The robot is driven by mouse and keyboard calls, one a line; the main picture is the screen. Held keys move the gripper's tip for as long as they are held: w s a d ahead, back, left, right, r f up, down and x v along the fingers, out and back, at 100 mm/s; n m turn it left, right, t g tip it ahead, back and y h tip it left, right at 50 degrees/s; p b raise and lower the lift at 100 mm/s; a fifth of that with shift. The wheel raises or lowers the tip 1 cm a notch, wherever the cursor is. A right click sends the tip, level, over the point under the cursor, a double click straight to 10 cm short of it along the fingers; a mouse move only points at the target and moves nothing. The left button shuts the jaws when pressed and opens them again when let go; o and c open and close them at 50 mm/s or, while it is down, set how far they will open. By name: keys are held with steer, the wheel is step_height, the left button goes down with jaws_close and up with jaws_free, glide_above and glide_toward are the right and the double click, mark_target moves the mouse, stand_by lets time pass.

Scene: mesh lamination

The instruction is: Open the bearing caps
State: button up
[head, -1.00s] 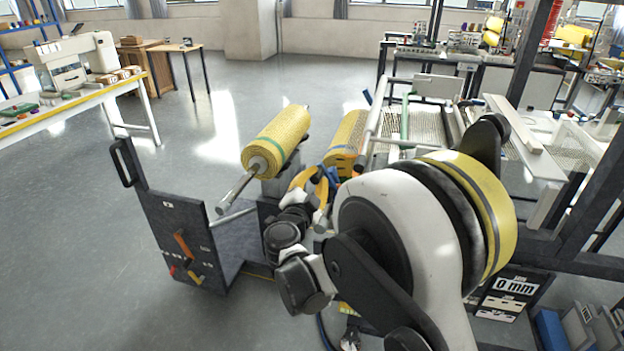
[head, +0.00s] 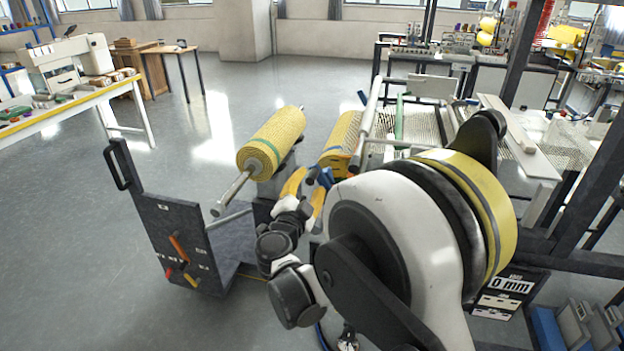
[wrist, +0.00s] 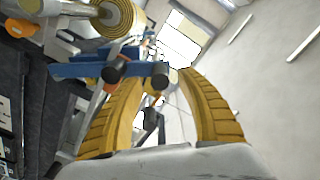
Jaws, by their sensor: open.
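My gripper (head: 311,180) has curved yellow fingers, spread apart with nothing between them, near the frame end of the second yellow roll. In the wrist view my gripper (wrist: 156,82) shows both fingers. A blue bar-like part (wrist: 80,70) with dark round knobs, seemingly a bearing cap, lies across the left finger's tip; contact cannot be told. Blue also shows beside the fingers in the head view (head: 324,176). The second yellow mesh roll (head: 340,138) sits behind it; a roll end (wrist: 118,16) shows at the wrist view's top. Other caps are hidden or too small to tell.
Another yellow mesh roll (head: 272,143) on a metal shaft rests on a dark cart (head: 180,240) at left. The machine frame (head: 545,245) and white mesh bed (head: 425,122) stand at right. Open floor (head: 70,240) lies left of the cart.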

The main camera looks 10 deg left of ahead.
steer(key=s, duration=0.9)
steer(key=shift+s+a, duration=0.35)
steer(key=shift+d, duration=0.1)
steer(key=s+d+r+n+g+h, duration=0.1)
steer(key=d+n+g, duration=0.15)
steer(key=d, duration=0.95)
steer(key=s+d+r+n+g+h, duration=0.15)
steer(key=d+g, duration=0.25)
steer(key=d, duration=0.7)
steer(key=s+d+f+n+g+y, duration=0.1)
steer(key=s+d, duration=0.4)
steer(key=s, duration=0.5)
steer(key=s+d+f+n+g+y, duration=0.1)
steer(key=s+d+n+g+y, duration=0.2)
steer(key=s, duration=0.6)
steer(key=shift+s+d+n, duration=0.35)
steer(key=shift+d+n, duration=0.8)
steer(key=shift+n, duration=0.05)
steer(key=shift+f, duration=0.1)
